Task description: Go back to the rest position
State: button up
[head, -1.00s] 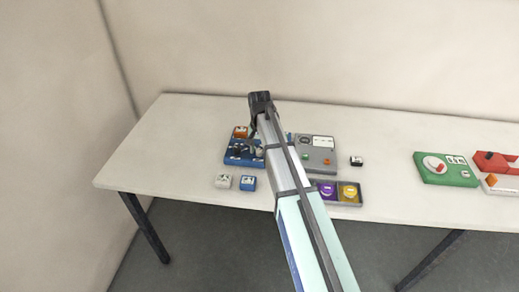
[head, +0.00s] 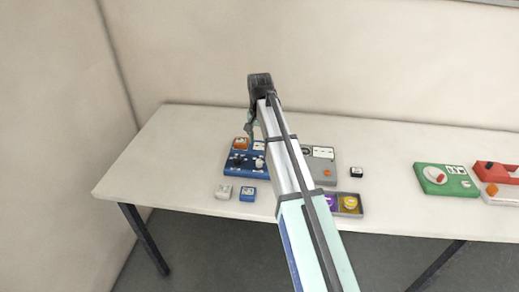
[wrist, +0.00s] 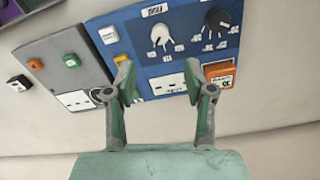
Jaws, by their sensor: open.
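My gripper (wrist: 160,85) is open and empty in the wrist view, with its two fingers apart over the edge of a blue panel. In the head view my gripper (head: 250,128) is above the blue panel's (head: 237,168) back edge, and my arm hides part of the panel. The blue panel (wrist: 175,60) shows a white knob, a black knob and an orange switch (wrist: 219,74) in the wrist view. The fingers appear apart from the panel.
A grey panel (head: 326,155) lies right of my arm, with a tray (head: 361,204) holding purple and yellow discs in front. Small white (head: 224,191) and blue (head: 247,194) blocks lie in front of the blue panel. Green (head: 446,187) and red (head: 490,171) panels are farther right. The table's left side is clear.

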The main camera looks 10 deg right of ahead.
jog(key=shift+r, duration=0.8)
